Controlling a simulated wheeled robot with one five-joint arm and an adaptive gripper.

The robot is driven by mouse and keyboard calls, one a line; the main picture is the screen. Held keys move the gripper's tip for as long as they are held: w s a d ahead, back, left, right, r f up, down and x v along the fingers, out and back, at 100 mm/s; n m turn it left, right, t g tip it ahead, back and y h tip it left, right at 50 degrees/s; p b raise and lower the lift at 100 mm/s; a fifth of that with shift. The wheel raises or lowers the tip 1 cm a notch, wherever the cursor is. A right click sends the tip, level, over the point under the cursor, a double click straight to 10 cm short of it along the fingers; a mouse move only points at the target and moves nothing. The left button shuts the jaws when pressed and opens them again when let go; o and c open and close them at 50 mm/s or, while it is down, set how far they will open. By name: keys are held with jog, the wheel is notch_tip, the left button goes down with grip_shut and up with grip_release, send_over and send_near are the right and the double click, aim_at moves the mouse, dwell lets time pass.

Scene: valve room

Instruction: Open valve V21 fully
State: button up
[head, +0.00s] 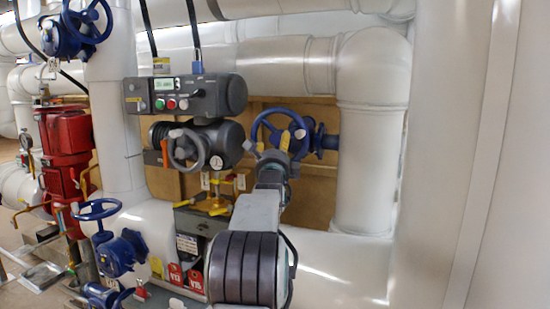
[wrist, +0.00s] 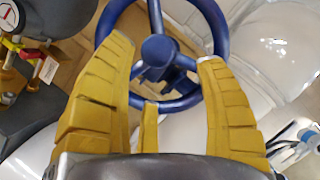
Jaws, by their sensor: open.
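A blue handwheel (head: 262,121) with spokes stands in front of a white pipe, straight beyond my arm in the head view. In the wrist view the same blue handwheel (wrist: 103,30) fills the upper middle, with its round hub (wrist: 160,50) between my fingers in the picture. My gripper (wrist: 162,55) has yellow ribbed fingers, spread apart and empty. Its fingertips overlap the wheel's rim in the picture; I cannot tell whether they touch it. In the head view my gripper (head: 286,141) partly covers the wheel. I can read no V21 tag.
A grey actuator (head: 185,96) with buttons and a grey handwheel (head: 187,149) are left of the blue wheel. Further left are other blue valves (head: 97,209) and red equipment (head: 68,135). Red tags (head: 176,274) hang low. A thick white pipe (head: 372,130) bounds the right.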

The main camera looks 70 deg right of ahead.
jog(key=v, duration=0.5)
jog(key=shift+a+r, duration=0.1)
jog(key=shift+c, duration=0.4)
